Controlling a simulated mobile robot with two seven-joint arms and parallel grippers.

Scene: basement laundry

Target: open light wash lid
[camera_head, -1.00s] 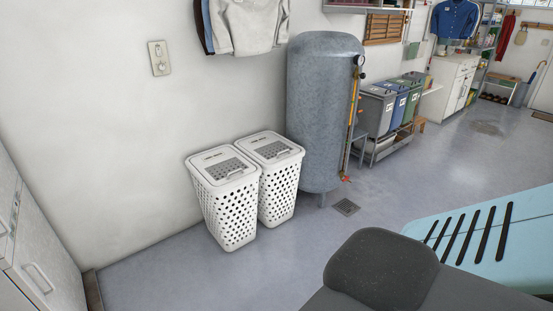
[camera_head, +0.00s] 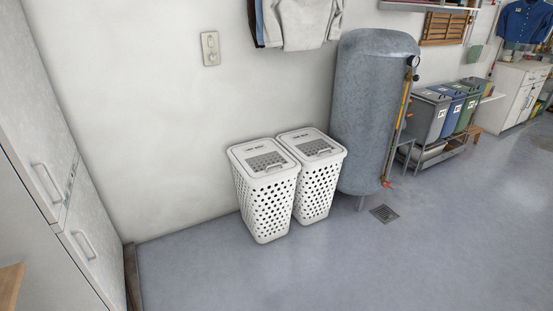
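Two white perforated laundry hampers stand side by side against the wall in the head view. The left hamper (camera_head: 267,204) and the right hamper (camera_head: 319,187) both have their lids down. Each lid has a grey mesh panel and a small dark label; the left lid (camera_head: 264,158) and the right lid (camera_head: 312,145) carry lettering too small to read. I cannot tell which hamper is the light wash one. Neither of my grippers is in view.
A grey tank (camera_head: 372,115) stands just right of the hampers. A tall white cabinet (camera_head: 50,165) with handles is at the left. Several sorting bins (camera_head: 432,118) stand at the back right. A drain (camera_head: 384,213) lies in the floor. The floor in front is clear.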

